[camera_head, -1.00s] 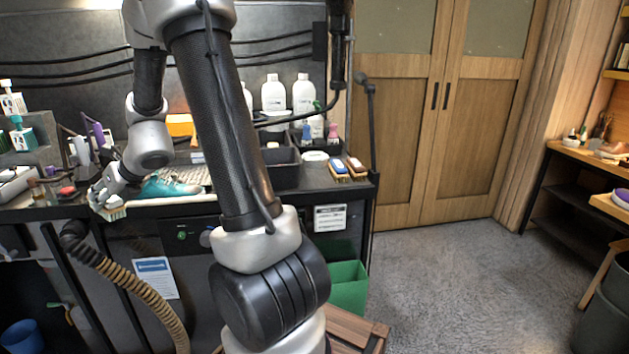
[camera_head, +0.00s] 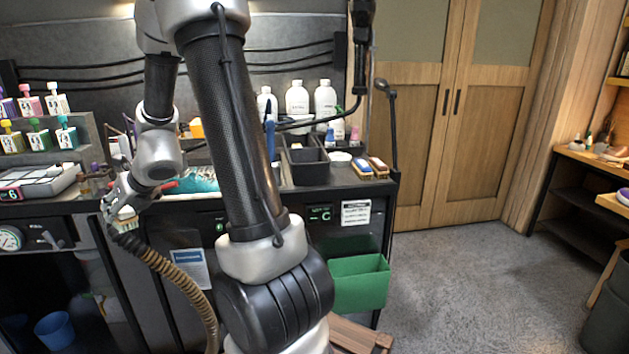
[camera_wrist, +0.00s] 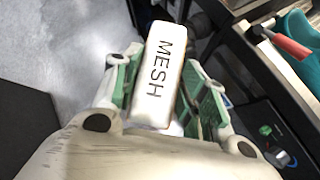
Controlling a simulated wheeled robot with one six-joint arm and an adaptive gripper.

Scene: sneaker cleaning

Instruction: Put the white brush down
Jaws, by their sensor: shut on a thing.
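The white brush (camera_wrist: 158,78) fills the middle of the wrist view, with "MESH" printed on its top. My gripper (camera_wrist: 160,95) is shut on it, with green-padded fingers on both sides. In the head view my gripper (camera_head: 122,212) is at the left, in front of the workbench's front edge. The brush (camera_head: 127,223) shows small below the fingers there, and its bristles are hard to make out. The wrist view shows grey floor beyond the brush. The teal sneaker (camera_head: 196,181) lies on the bench to the right of my gripper, partly hidden by my arm.
Two brushes, one blue-backed (camera_head: 361,165) and one brown-backed (camera_head: 378,164), lie at the bench's right end. A black bin (camera_head: 308,168) and white bottles (camera_head: 297,98) stand nearby. A ribbed hose (camera_head: 180,280) hangs below my gripper.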

